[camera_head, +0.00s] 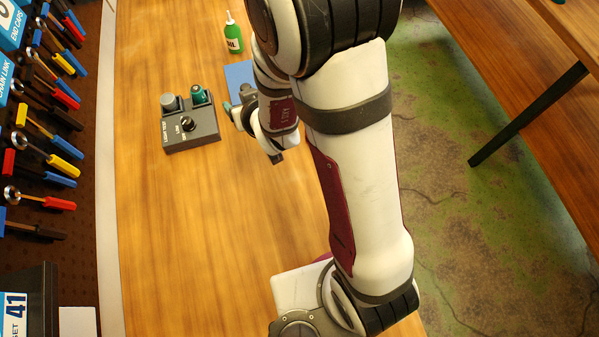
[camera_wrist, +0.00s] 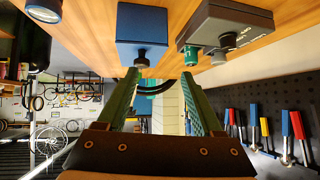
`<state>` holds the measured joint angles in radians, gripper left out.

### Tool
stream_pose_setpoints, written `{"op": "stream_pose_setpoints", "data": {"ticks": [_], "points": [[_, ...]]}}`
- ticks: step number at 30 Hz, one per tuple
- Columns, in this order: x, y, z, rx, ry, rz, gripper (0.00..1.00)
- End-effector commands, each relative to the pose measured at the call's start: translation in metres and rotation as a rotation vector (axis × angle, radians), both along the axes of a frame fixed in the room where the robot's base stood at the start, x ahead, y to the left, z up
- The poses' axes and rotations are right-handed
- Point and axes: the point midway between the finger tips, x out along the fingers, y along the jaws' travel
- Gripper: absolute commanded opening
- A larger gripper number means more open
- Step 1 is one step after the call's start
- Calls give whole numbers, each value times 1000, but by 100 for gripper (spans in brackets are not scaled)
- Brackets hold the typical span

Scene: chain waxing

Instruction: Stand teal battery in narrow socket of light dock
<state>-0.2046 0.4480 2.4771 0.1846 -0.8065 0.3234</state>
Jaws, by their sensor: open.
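The light dock (camera_head: 205,133) is a dark grey box on the wooden table, left of my gripper; it also shows at the top right of the wrist view (camera_wrist: 238,18). The teal battery (camera_head: 198,96) stands upright at the dock's far right corner, seemingly in a socket; it also shows in the wrist view (camera_wrist: 192,71). How deep it sits and the socket's width I cannot tell. My gripper (camera_wrist: 160,76) is open, its teal fingers apart with nothing between them. In the head view the arm partly hides it.
A grey cylinder (camera_head: 168,103) and a black knob (camera_head: 188,123) are on the dock. A green oil bottle (camera_head: 233,38) stands beyond. The near-left table is clear; a tool board (camera_head: 40,130) borders the left.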

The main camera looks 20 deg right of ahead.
Motion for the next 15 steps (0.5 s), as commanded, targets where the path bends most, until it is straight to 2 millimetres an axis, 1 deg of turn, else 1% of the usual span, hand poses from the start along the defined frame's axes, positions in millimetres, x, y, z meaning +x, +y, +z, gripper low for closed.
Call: {"op": "stream_pose_setpoints", "data": {"ticks": [1, 2, 3, 5, 6, 8, 9, 12, 15], "points": [[-12, -17, 16, 10, 82, -66, 68], [-25, -27, 23, 16, 155, -107, 68], [-47, -39, 31, 23, 252, -159, 68], [-86, -53, 44, 41, 399, -231, 68], [-115, -60, 54, 56, 495, -275, 68], [-159, -66, 67, 82, 628, -336, 68], [-187, -67, 76, 103, 708, -372, 68], [-243, -64, 93, 155, 861, -438, 68], [-275, -58, 103, 193, 950, -474, 68]]}}
